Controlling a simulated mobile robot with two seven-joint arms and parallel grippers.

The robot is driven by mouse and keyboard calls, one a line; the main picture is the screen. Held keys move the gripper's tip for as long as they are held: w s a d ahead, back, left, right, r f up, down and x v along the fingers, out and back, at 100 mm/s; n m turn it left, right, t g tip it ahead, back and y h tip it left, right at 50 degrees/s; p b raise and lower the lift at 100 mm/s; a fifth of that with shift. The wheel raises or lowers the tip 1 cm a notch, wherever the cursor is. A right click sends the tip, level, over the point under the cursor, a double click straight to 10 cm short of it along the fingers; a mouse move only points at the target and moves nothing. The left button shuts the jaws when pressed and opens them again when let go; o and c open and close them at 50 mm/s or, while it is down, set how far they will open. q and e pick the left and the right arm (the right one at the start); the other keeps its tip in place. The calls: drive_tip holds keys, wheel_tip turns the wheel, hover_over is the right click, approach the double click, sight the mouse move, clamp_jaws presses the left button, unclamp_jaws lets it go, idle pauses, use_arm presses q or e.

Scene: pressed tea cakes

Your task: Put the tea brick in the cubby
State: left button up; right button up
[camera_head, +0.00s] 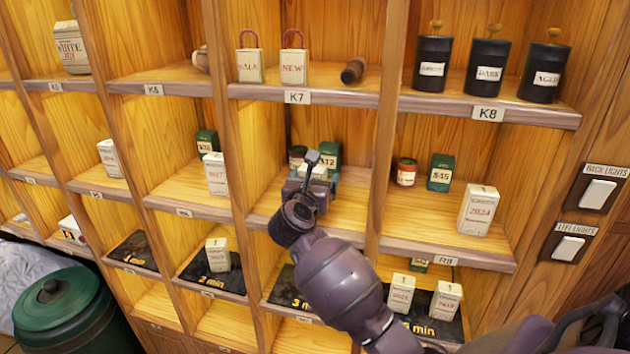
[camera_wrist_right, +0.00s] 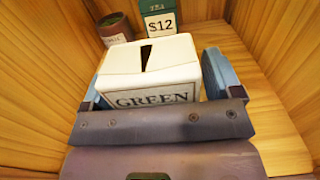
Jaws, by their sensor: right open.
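The tea brick, a white box marked GREEN (camera_wrist_right: 150,68), sits in the cubby below the K7 label, and its top also shows in the head view (camera_head: 313,171). My right gripper (camera_head: 311,182) reaches into this cubby. In the right wrist view its blue fingers stand open on both sides of the box, with a gap at the right finger (camera_wrist_right: 215,75). The box looks upright on the cubby floor, but its underside is hidden. My left gripper is not in view.
Behind the box are a green S12 tea box (camera_wrist_right: 158,22) and a dark red-green tin (camera_wrist_right: 115,28). Wooden side walls are close on both sides. The cubby to the right holds a tin (camera_head: 406,172), a green S15 box (camera_head: 441,172) and a white box (camera_head: 478,210).

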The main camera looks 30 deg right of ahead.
drive_tip(key=shift+r, duration=0.1)
drive_tip(key=shift+s+a, duration=0.1)
drive_tip(key=shift+a, duration=0.1)
drive_tip(key=s+a+f+n+t, duration=0.2)
drive_tip(key=s+a+n+t, duration=0.55)
drive_tip(key=s+n, duration=0.45)
drive_tip(key=s+a+f+n+g+y, duration=0.1)
drive_tip(key=s+a+f+n+y, duration=0.15)
drive_tip(key=f+n+y, duration=0.55)
drive_tip(key=s+a+f+n+y, duration=0.1)
drive_tip(key=s+f+n+y, duration=0.15)
drive_tip(key=f+n, duration=0.6)
drive_tip(key=s+a+f+n+g+y, duration=0.1)
drive_tip(key=s+a+f+n+y, duration=0.25)
drive_tip(key=n, duration=0.95)
drive_tip(key=s+d+f+n+g, duration=0.2)
drive_tip(key=s+f, duration=0.2)
drive_tip(key=f, duration=0.1)
drive_tip(key=s+d+f+n+g, duration=0.2)
drive_tip(key=s+f+n+g, duration=0.1)
drive_tip(key=s+f, duration=0.2)
drive_tip(key=shift+d+f+g+b, duration=0.25)
drive_tip(key=shift+f+g+b, duration=0.1)
drive_tip(key=shift+f+b, duration=0.15)
drive_tip(key=shift+n, duration=0.25)
